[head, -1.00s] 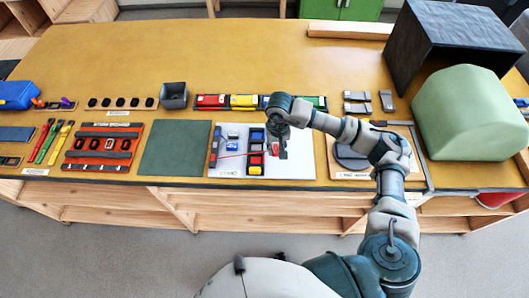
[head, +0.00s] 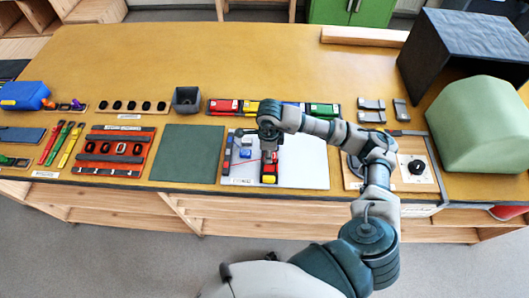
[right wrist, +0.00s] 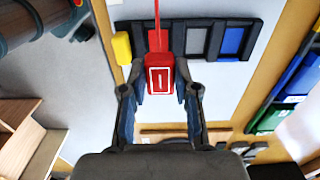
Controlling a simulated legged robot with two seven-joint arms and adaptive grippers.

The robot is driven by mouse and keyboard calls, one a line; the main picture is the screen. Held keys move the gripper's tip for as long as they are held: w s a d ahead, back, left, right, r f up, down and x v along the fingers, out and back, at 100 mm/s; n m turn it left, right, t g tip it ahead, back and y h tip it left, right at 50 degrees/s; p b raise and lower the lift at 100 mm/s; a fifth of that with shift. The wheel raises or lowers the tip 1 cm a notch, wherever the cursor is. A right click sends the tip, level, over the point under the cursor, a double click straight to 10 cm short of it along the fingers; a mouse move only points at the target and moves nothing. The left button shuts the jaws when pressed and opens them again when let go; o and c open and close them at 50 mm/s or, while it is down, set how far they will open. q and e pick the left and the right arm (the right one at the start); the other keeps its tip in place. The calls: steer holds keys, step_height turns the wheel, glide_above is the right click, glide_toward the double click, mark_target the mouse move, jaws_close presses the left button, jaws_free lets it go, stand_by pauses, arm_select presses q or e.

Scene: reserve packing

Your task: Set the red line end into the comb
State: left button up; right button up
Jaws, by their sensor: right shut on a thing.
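My right gripper (head: 268,158) is over the white board (head: 308,165), pointing down. In the right wrist view its fingers (right wrist: 160,92) are shut on the red line end (right wrist: 160,80), a red block with a pale rectangle on top. A thin red line (right wrist: 157,12) runs away from it across the dark comb (right wrist: 258,38). The comb has coloured and grey slots, with a blue one (right wrist: 231,41) to the right. The red end overlaps the comb's near edge; I cannot tell whether it is seated. A yellow piece (right wrist: 121,47) is at the comb's left end. My left gripper is out of view.
A dark green mat (head: 188,153) lies left of the board. Behind the board is a rack with coloured blocks (head: 323,110). A wooden board with a round black knob (head: 416,167) is to the right. A small blue piece (head: 245,153) lies on the white board.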

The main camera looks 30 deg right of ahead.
mark_target(267, 168)
steer(key=shift+d+f+b, duration=0.1)
steer(key=shift+f+b, duration=0.25)
steer(key=shift+f, duration=0.3)
steer(key=shift+a+f+b, duration=0.15)
steer(key=shift+f+b, duration=0.45)
steer(key=shift+f, duration=0.4)
steer(key=shift+a+f+b, duration=0.15)
steer(key=shift+f+b, duration=0.4)
steer(key=shift+f, duration=0.5)
steer(key=shift+d, duration=0.25)
steer(key=shift+s+a, duration=0.1)
steer(key=shift+a, duration=0.15)
steer(key=shift+f+b, duration=0.1)
steer(key=shift+b, duration=0.2)
steer(key=shift+f+b, duration=0.35)
steer(key=shift+f, duration=0.1)
